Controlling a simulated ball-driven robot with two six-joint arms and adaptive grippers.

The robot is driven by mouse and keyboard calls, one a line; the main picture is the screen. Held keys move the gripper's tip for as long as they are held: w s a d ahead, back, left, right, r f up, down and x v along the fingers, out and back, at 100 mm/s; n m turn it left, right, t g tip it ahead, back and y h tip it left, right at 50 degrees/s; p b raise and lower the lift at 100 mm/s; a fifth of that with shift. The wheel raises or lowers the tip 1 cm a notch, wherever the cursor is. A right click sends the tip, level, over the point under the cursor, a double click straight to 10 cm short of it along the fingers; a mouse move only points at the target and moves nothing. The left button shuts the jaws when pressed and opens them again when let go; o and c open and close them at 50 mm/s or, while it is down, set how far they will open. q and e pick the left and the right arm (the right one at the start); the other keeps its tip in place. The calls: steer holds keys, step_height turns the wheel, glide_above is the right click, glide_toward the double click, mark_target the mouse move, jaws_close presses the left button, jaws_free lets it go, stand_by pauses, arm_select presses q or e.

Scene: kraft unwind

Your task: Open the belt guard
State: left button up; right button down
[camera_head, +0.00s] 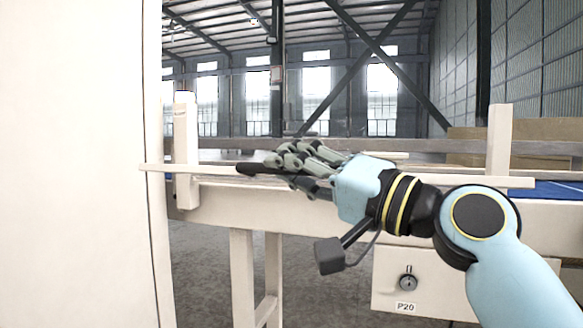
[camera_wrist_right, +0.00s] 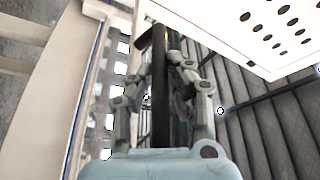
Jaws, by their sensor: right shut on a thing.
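The belt guard appears to be the pale slab seen nearly edge-on in the head view (camera_head: 205,173), a thin bar across two posts. A perforated pale panel, likely the same guard, fills the upper right of the right wrist view (camera_wrist_right: 265,28). A dark handle (camera_head: 252,168) sticks out to the left of my right gripper (camera_head: 285,166). In the right wrist view the handle (camera_wrist_right: 160,85) runs lengthwise between the fingers. My right gripper is shut on this handle; its fingers hide part of it. My left gripper is not in view.
A large white panel (camera_head: 75,165) fills the left side, close to the guard's left end. The conveyor frame (camera_head: 335,215) runs below the guard, with a blue belt (camera_head: 555,190) at right. A control box with a knob, marked P20 (camera_head: 405,285), hangs below. Open floor lies beneath.

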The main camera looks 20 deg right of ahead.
steer(key=c, duration=1.6)
jaws_free()
steer(key=shift+o, duration=0.2)
steer(key=shift+s+d+f, duration=0.15)
steer(key=shift+s, duration=0.1)
steer(key=v, duration=1.1)
steer(key=shift+s, duration=0.2)
steer(key=shift+d, duration=0.1)
